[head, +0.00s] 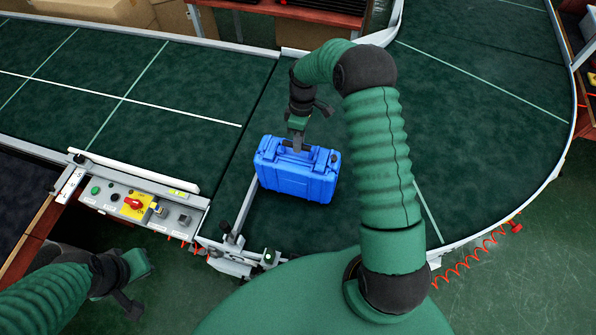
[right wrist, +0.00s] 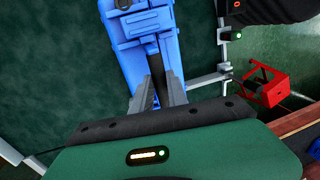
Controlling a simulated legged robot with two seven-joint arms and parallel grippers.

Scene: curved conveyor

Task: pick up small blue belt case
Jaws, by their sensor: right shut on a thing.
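The small blue belt case (head: 296,174) is on the dark green conveyor belt (head: 270,225), near the joint between the straight and curved parts. My right gripper (head: 298,146) is over the case's top and shut on its dark handle. In the right wrist view the two fingers (right wrist: 161,88) are on either side of the handle, with the blue case (right wrist: 138,40) beyond them. I cannot tell whether the case touches the belt. My left gripper (head: 138,290) is at the lower left, away from the case; its fingers are too unclear to read.
A control panel (head: 145,205) with buttons and a red knob is on the near side of the belt. Metal rails edge the conveyor. Cardboard boxes (head: 100,12) stand behind it. The belt left of the case and the curve to its right are clear.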

